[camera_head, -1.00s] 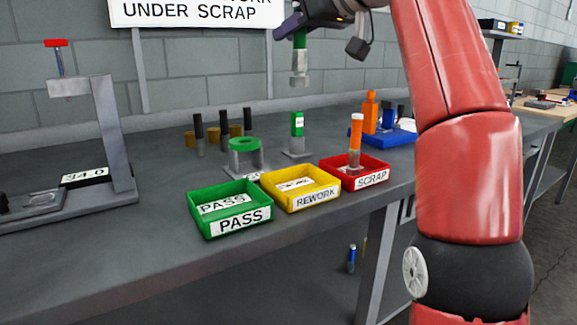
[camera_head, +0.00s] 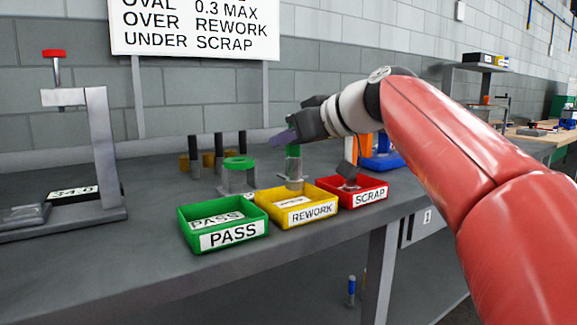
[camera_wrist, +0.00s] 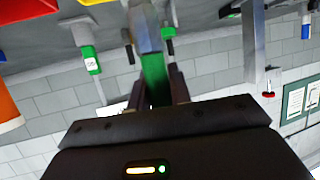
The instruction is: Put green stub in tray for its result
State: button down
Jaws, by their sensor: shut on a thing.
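My gripper (camera_head: 292,143) is shut on a green stub (camera_head: 294,167) with a grey metal lower end. In the wrist view the green stub (camera_wrist: 155,78) sits between the fingers. The green PASS tray (camera_head: 233,237) is to the left and the red SCRAP tray (camera_head: 371,197) to the right.
A green-ringed grey holder (camera_head: 238,178) and several dark pegs stand behind the trays. A gauge with a 34.0 display (camera_head: 84,190) is at left. The wall sign (camera_head: 195,28) reads OVER REWORK, UNDER SCRAP. My arm covers the right side of the bench.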

aim_at(299, 151)
jog(key=shift+f+b, duration=0.45)
jog(key=shift+f, duration=1.35)
jog(key=shift+f, duration=0.1)
jog(key=shift+f, duration=0.15)
jog(key=c, duration=1.3)
grip_release()
jog(key=shift+r, duration=0.4)
jog(key=v, duration=1.1)
jog(key=shift+s+d, duration=0.3)
jog(key=shift+d, duration=0.05)
